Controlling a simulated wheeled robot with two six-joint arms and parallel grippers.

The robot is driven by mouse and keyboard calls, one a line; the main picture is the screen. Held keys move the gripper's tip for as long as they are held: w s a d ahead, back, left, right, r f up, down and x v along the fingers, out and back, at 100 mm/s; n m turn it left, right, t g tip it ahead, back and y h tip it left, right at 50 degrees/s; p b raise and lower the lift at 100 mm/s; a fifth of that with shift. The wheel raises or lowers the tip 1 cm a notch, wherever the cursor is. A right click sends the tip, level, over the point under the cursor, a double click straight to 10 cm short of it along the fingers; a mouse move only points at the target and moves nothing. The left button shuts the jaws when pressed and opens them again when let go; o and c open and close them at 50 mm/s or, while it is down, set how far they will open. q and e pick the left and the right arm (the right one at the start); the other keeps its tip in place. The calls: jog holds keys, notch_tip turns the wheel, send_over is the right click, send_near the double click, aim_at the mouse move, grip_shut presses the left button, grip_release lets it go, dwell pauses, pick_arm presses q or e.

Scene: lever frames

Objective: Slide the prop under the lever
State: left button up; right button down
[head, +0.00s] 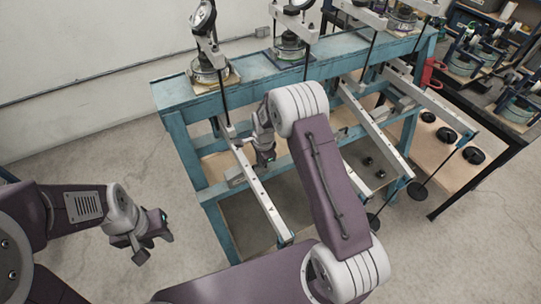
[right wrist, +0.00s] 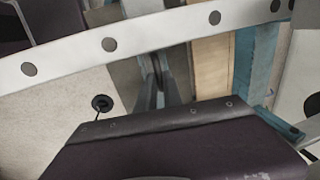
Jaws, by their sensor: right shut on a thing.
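The nearest lever (head: 268,205) is a pale beam with holes, running from the blue frame toward the front. It also crosses the top of the right wrist view (right wrist: 165,30). A grey block (head: 236,177), which looks like the prop, sits low against the lever's left side. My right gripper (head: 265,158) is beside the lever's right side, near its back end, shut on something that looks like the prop. The held part is mostly hidden. My left gripper (head: 148,243) is away from the frame at the left; its finger gap is unclear.
A dark bench (head: 515,125) with equipment stands at far right. Floor around my left gripper is clear.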

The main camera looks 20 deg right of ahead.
jog(key=shift+w+r, duration=0.1)
jog(key=shift+a, duration=0.1)
jog(key=c, duration=1.5)
grip_release()
jog(key=shift+c, duration=0.2)
jog(key=shift+o, duration=0.3)
jog(key=shift+a, duration=0.2)
notch_tip(320, 180, up, 9)
jog(key=s+b, duration=0.1)
jog(key=s, duration=0.1)
jog(key=shift+d, duration=0.15)
